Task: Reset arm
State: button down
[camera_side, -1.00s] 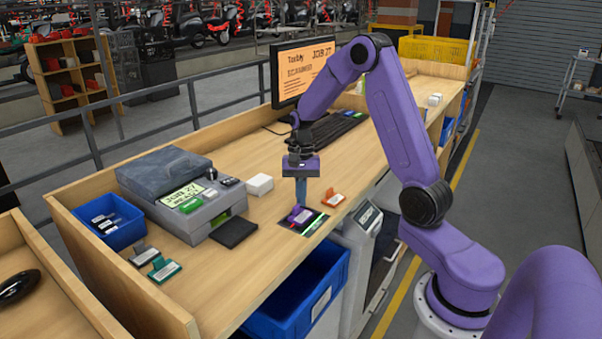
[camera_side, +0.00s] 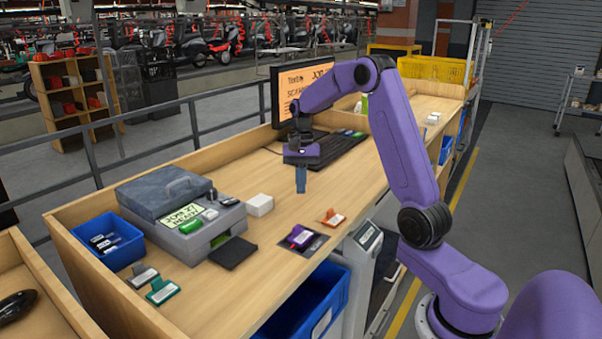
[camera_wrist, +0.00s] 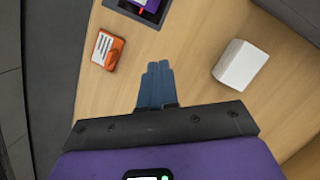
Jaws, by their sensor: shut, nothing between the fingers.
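My gripper (camera_side: 301,188) is shut and empty, with its blue fingers pointing down above the wooden bench (camera_side: 350,185). In the wrist view its blue fingers (camera_wrist: 157,70) are together over bare wood. A purple tagged piece (camera_side: 299,237) lies on a dark square pad (camera_side: 315,243) below and in front of the gripper. An orange tagged piece (camera_side: 333,217) lies to the right of that pad. It also shows in the wrist view (camera_wrist: 108,50), left of the fingers. The wrist view cuts off most of the pad at its top edge.
A white block (camera_side: 260,205) lies beside the grey machine (camera_side: 187,240). A monitor (camera_side: 290,90) and a keyboard (camera_side: 340,155) stand behind the gripper. Grey and teal tagged pieces (camera_side: 163,291) and a small blue bin (camera_side: 107,240) are at left. A blue tote (camera_side: 318,300) sits below the bench edge.

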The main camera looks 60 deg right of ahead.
jog(key=s+a+r+n+h, duration=0.1)
jog(key=s+a+r+n, duration=0.1)
jog(key=s+a+n, duration=0.55)
jog(key=s+a+r+n+h, duration=0.1)
jog(key=s+a+r+n, duration=0.2)
jog(key=a, duration=0.8)
jog(key=s+a+f+n+t, duration=0.1)
jog(key=s+a+f+n, duration=0.2)
jog(key=s+n, duration=1)
jog(key=s, duration=0.6)
jog(key=shift+s+a+f+t, duration=0.15)
jog(key=shift+s+a+t, duration=0.05)
jog(key=shift+s+t, duration=0.2)
